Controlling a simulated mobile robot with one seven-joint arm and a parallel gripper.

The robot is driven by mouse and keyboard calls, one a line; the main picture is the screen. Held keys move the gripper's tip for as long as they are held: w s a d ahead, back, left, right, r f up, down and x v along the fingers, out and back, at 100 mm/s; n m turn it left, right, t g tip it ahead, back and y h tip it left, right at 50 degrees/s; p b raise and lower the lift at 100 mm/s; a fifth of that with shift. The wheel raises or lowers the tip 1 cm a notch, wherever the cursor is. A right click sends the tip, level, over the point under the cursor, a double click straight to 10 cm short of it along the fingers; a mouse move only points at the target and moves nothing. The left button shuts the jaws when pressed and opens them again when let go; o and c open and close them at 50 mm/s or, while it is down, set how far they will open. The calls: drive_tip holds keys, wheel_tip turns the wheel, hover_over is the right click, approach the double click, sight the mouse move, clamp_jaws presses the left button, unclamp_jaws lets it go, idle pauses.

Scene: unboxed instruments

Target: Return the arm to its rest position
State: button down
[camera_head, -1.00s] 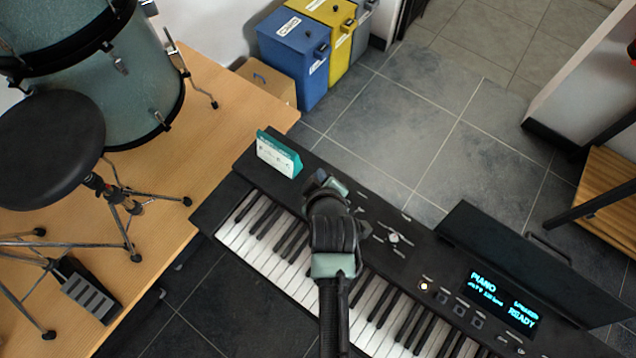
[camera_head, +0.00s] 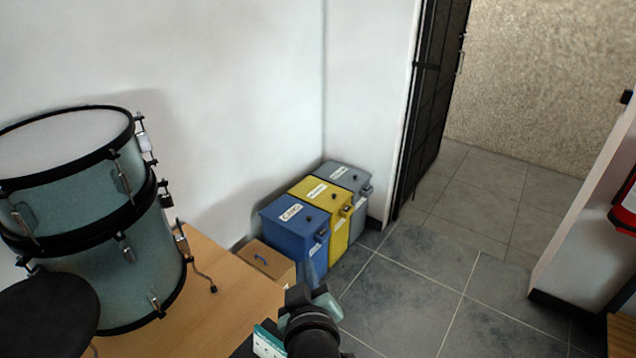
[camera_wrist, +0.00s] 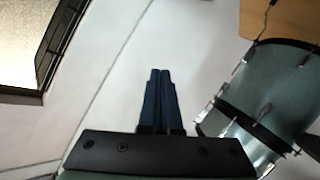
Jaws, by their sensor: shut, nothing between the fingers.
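My gripper shows in the wrist view (camera_wrist: 160,75) with its two dark fingers together and nothing between them. Behind the fingers is a plain white wall (camera_wrist: 110,60), with the green drum at the right. In the head view part of my arm stands at the bottom centre, in front of the grey floor. The fingertips are hard to make out there.
A green drum set (camera_head: 95,230) and a black stool seat (camera_head: 45,315) are on the wooden platform (camera_head: 215,305) at left. Blue (camera_head: 295,232), yellow (camera_head: 325,210) and grey bins (camera_head: 348,185) stand by the wall. Tiled floor (camera_head: 420,270) is clear at right.

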wheel_tip(320, 180, up, 27)
drive_tip(key=s+d+m+t, duration=0.1)
drive_tip(key=s+m+t, duration=0.1)
drive_tip(key=m+t, duration=0.35)
drive_tip(key=s+r+t, duration=0.3)
drive_tip(key=s+r, duration=0.3)
drive_tip(key=r, duration=0.4)
drive_tip(key=s+r+m+t+h, duration=0.1)
drive_tip(key=s+r+t, duration=0.3)
drive_tip(key=s+r, duration=0.3)
wheel_tip(320, 180, up, 3)
drive_tip(key=shift+s+d+r, duration=0.1)
drive_tip(key=shift+s+d, duration=0.1)
drive_tip(key=shift+d, duration=0.25)
drive_tip(key=shift+d+m, duration=0.15)
drive_tip(key=shift+m, duration=0.1)
